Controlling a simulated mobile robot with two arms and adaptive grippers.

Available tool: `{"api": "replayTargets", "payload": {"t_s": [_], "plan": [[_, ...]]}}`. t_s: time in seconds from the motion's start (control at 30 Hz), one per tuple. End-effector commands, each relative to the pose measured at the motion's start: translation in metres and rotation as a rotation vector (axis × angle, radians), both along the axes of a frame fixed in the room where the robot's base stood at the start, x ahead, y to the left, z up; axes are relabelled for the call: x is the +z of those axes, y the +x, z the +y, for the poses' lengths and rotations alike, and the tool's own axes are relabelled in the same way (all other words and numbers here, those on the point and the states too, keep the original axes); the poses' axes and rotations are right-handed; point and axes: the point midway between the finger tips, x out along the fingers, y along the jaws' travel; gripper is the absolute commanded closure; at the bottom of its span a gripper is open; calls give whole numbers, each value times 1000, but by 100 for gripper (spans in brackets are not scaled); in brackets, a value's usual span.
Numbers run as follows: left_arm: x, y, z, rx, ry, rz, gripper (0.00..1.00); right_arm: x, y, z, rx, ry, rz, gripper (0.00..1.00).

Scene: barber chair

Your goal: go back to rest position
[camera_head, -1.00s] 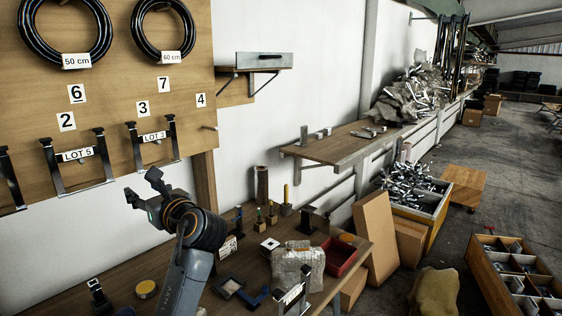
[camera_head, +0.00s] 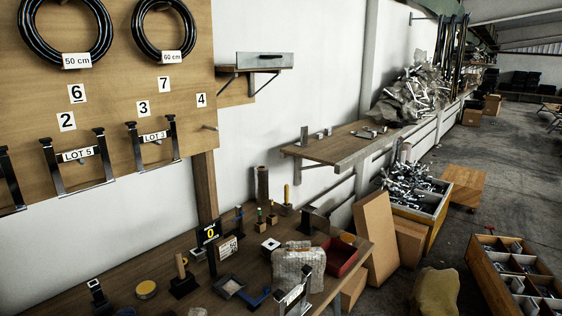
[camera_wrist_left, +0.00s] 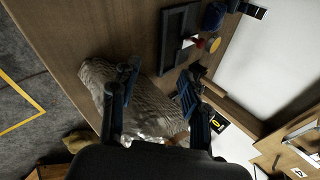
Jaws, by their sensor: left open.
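My left gripper (camera_wrist_left: 157,90) shows in the left wrist view. Its two fingers are spread apart with nothing held between them. Beyond the fingers lies a crumpled grey-beige wrapped package (camera_wrist_left: 152,104) on the wooden table (camera_wrist_left: 62,22); the fingers overlap it in the picture, and I cannot tell how far off it is. The package also shows in the head view (camera_head: 297,268), near the table's front edge. My right gripper is in neither view.
The table holds a red tray (camera_head: 341,257), a black display reading 0 (camera_head: 209,234), a small hammer-like tool (camera_head: 182,275) and several small items. A wooden pegboard (camera_head: 110,100) with hoses and lot frames is behind. Cardboard boxes (camera_head: 375,237) stand right of the table.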

Motion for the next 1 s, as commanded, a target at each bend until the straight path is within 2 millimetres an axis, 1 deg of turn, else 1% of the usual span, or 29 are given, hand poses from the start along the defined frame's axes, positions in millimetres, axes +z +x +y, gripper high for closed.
{"api": "replayTargets", "payload": {"t_s": [0.03, 0.1, 0.2, 0.4, 0.63, 0.7, 0.87, 0.97, 1.0], "plan": [[-17, -28, -5, 65, -106, 14, 54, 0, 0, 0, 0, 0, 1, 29], [-32, -59, -13, 164, -246, 27, 54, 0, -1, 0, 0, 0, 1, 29], [-45, -96, -24, 286, -397, 51, 54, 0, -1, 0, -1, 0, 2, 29], [-57, -153, -40, 491, -605, 105, 54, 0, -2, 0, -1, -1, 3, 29], [-59, -207, -57, 702, -772, 174, 54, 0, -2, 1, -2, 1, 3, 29], [-75, -201, -58, 708, -771, 177, 54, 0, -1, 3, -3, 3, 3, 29], [-111, -193, -59, 710, -765, 190, 54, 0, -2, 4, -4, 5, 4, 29], [-136, -190, -60, 711, -759, 201, 54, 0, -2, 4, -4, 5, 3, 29], [-148, -189, -60, 713, -756, 206, 54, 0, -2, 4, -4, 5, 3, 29]]}}
